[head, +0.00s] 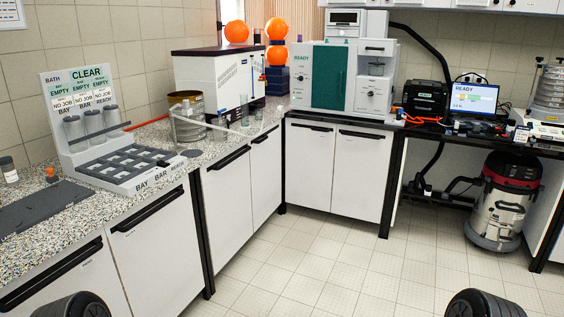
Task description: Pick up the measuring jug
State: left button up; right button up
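No thing can be named for certain as the measuring jug. A clear, see-through vessel (187,127) stands on the speckled left counter, in front of a stack of metal sieves (188,103); it could be the jug, but its outline is faint. Smaller clear vessels (245,116) stand to its right, close to the corner. Neither of my grippers shows; only dark rounded parts, probably of my arms, show at the bottom edge on the left and right.
A rack with several grey-capped tubes (92,124) and a grey slotted tray (125,165) stands on the left counter (215,150). A white and green machine (325,75) stands in the corner. A vacuum cleaner (503,205) stands on the right. The tiled floor (300,270) between is clear.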

aim_at(217, 136)
jog(key=i+z, duration=0.3)
jog(key=i, duration=1.95)
jog(key=i+l+u, duration=0.2)
jog(key=i+u, duration=0.2)
jog(key=i, duration=0.4)
jog(key=i+l+u, duration=0.4)
jog(key=i, duration=0.35)
jog(key=i+l+u, duration=0.4)
jog(key=i+l, duration=0.3)
